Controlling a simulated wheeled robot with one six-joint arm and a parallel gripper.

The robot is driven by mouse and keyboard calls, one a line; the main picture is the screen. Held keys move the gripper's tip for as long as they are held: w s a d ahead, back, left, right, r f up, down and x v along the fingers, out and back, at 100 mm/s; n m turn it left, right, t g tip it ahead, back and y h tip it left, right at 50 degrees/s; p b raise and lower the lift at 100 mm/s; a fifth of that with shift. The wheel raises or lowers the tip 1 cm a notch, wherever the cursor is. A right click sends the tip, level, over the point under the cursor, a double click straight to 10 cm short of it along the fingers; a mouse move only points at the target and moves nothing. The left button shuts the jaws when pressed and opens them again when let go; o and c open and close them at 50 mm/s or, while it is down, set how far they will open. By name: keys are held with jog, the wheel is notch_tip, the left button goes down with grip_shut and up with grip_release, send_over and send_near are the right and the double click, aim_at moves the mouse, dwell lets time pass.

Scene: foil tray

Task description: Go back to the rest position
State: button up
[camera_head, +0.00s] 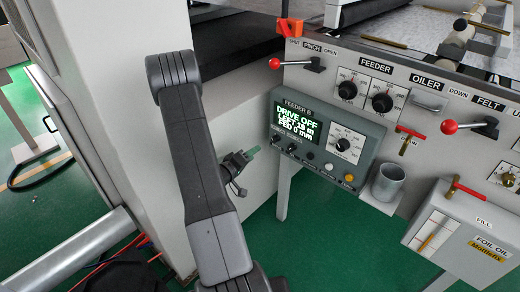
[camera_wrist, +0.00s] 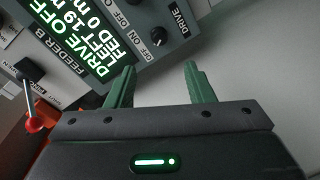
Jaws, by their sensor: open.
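My gripper (camera_wrist: 160,82) is open, with two green fingers spread apart and nothing between them in the wrist view. In the head view my gripper (camera_head: 248,155) is just left of the grey Feeder B control box (camera_head: 330,124), near its screen side. The box's display reads "DRIVE OFF", with "LEFT 19 m" and "FED 0 mm". In the wrist view the box (camera_wrist: 95,30) lies beyond the fingers, with its DRIVE knob (camera_wrist: 158,37) at the upper middle. I cannot tell the exact gap between fingers and box.
A metal cup (camera_head: 387,182) and a foil oil box (camera_head: 450,235) stand at right. Green floor (camera_head: 310,240) is open below.

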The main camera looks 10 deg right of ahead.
aim_at(273, 140)
jog(key=shift+v, duration=0.85)
jog(key=shift+w+d, duration=0.1)
jog(key=x, duration=1.3)
jog(key=shift+w+d+f, duration=0.1)
jog(key=shift+w+d, duration=0.1)
jog(key=shift+d, duration=0.1)
jog(key=shift+b, duration=0.35)
